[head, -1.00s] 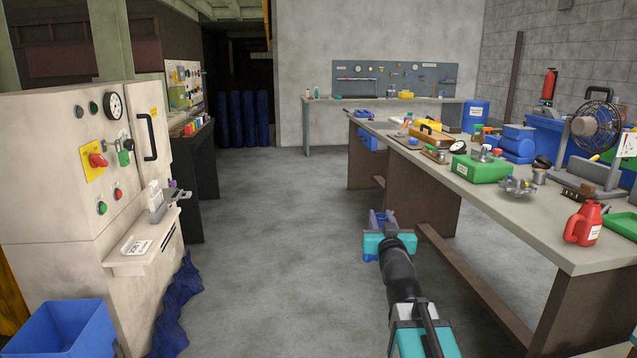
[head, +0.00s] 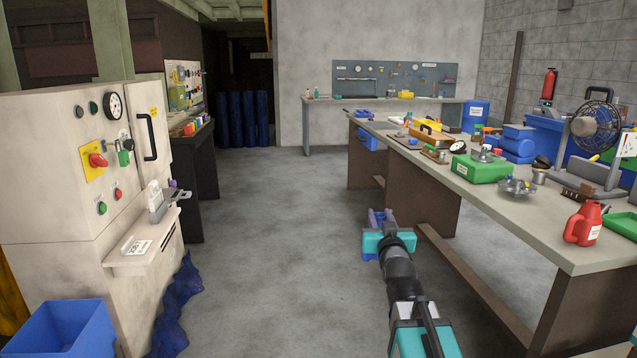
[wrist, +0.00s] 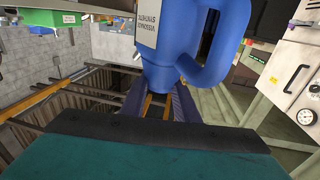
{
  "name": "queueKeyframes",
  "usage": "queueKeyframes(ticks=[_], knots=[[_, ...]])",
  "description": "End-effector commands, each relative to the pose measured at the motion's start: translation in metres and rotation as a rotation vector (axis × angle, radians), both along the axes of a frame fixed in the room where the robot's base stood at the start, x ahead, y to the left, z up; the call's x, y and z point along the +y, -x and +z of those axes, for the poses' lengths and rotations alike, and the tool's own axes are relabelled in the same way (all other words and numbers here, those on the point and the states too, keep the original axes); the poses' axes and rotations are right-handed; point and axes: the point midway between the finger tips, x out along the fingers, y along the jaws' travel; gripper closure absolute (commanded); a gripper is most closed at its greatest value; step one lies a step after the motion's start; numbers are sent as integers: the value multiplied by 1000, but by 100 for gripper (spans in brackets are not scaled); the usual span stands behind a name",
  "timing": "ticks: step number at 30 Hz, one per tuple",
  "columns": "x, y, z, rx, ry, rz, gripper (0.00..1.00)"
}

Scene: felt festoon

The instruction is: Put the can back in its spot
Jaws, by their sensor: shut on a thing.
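A blue can (wrist: 180,45) with a loop handle and a white label with dark lettering fills the upper middle of the wrist view. The lettering appears upside down there. My gripper (wrist: 160,97) has its purple fingers shut on the can's narrow end. In the head view my gripper (head: 379,218) is over open floor, left of the long workbench (head: 520,218). Only a small blue patch shows beside it there, and most of the can is hidden. The can's spot cannot be made out.
A red jug (head: 584,224) stands on the workbench's near end, by a fan (head: 594,128), a green box (head: 482,168) and a metal bowl (head: 517,187). A pale machine cabinet (head: 60,190) and a blue bin (head: 65,330) are at left.

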Motion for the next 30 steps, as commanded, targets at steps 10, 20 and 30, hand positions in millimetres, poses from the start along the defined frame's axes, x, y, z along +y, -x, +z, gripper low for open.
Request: queueKeyframes(ticks=[10,20,30], knots=[[-3,0,-3,-1,0,-14,100],[-6,1,-6,-1,1,-28,100],[-10,1,-9,-1,1,-42,100]])
